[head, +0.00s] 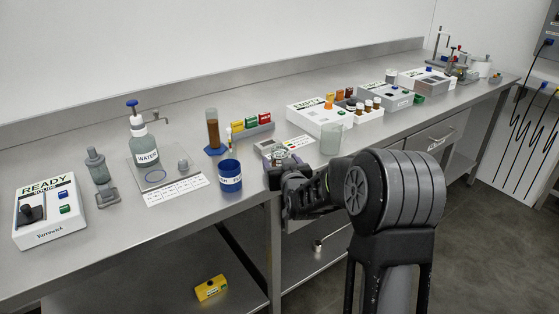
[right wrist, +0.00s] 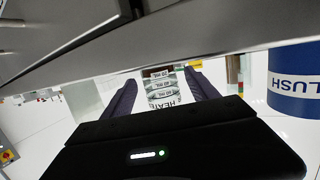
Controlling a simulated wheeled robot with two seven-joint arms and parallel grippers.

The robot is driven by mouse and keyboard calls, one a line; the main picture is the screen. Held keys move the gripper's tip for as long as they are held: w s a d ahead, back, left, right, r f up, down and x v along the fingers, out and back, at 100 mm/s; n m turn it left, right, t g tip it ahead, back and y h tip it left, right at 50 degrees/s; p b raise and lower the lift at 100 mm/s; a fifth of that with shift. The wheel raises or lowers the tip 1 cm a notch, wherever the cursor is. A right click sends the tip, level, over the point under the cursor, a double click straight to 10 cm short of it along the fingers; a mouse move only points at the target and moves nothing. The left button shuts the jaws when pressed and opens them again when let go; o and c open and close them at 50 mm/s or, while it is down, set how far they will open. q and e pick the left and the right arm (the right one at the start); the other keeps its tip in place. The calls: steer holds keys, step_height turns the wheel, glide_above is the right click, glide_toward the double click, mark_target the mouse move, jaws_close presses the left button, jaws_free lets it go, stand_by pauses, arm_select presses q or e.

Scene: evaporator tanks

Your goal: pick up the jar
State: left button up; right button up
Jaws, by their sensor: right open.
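A small clear jar (head: 280,156) with a rounded top stands near the front edge of the bench, partly hidden behind my right gripper (head: 278,174). In the right wrist view, a clear container with printed mL lines (right wrist: 161,92) shows between the two dark fingers of my right gripper (right wrist: 162,80). These fingers are apart. I cannot tell whether either finger touches it. My left gripper is not in view.
A blue cup (head: 230,178) marked FLUSH stands close left of my right gripper. A clear beaker (head: 331,139) stands to its right. A white box (head: 322,115) marked EMPTY is behind. A water bottle (head: 146,150) is farther left.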

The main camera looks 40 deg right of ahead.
steer(key=shift+c, duration=0.3)
jaws_close()
stand_by(0.6)
